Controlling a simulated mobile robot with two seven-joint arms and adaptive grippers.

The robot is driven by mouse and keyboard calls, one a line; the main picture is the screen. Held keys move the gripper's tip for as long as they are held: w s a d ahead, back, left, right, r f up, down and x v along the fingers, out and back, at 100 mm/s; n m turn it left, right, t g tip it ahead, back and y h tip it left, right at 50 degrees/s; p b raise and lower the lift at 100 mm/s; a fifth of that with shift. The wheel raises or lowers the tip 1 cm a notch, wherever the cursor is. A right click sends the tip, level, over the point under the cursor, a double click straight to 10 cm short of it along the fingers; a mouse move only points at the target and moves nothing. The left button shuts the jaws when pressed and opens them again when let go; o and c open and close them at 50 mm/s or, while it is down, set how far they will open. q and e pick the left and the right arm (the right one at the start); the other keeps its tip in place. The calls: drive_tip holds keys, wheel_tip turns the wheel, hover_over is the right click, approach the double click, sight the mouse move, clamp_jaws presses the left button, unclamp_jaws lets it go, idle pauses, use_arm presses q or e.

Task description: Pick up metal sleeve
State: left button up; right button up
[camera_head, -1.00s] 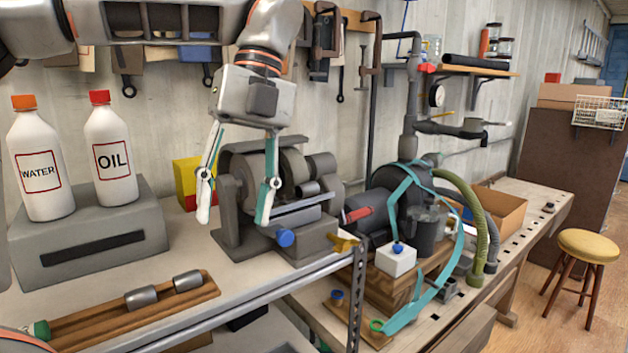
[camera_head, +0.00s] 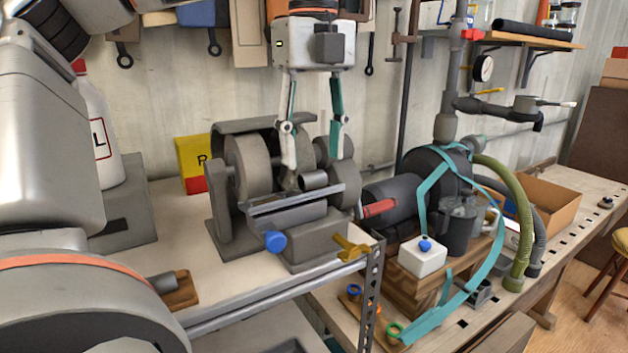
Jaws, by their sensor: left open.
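A short grey metal sleeve (camera_head: 314,181) sits on the grinder-like machine (camera_head: 243,168), its open end facing the camera. Another grey metal cylinder (camera_head: 165,282) lies on the wooden tray (camera_head: 181,299) at the lower left, mostly hidden by my arm; I cannot tell which is the task's sleeve. My left gripper (camera_head: 314,160) points down over the machine, its two fingers apart with nothing held. Its fingertips appear just above and to either side of the sleeve on the machine; contact cannot be told. My right gripper is not in view.
A blue knob (camera_head: 274,241) and yellow clamp (camera_head: 350,248) are at the machine's front. A yellow-red box (camera_head: 193,163) stands behind it. A white oil bottle (camera_head: 95,135) is partly hidden by my arm. A pump with hoses (camera_head: 400,200) stands to the right.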

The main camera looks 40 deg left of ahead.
sight(312, 172)
use_arm(q)
wheel_tip(312, 172, down, 3)
drive_tip(key=shift+s+a+f, duration=0.1)
drive_tip(key=shift+f, duration=0.05)
clamp_jaws()
idle(0.4)
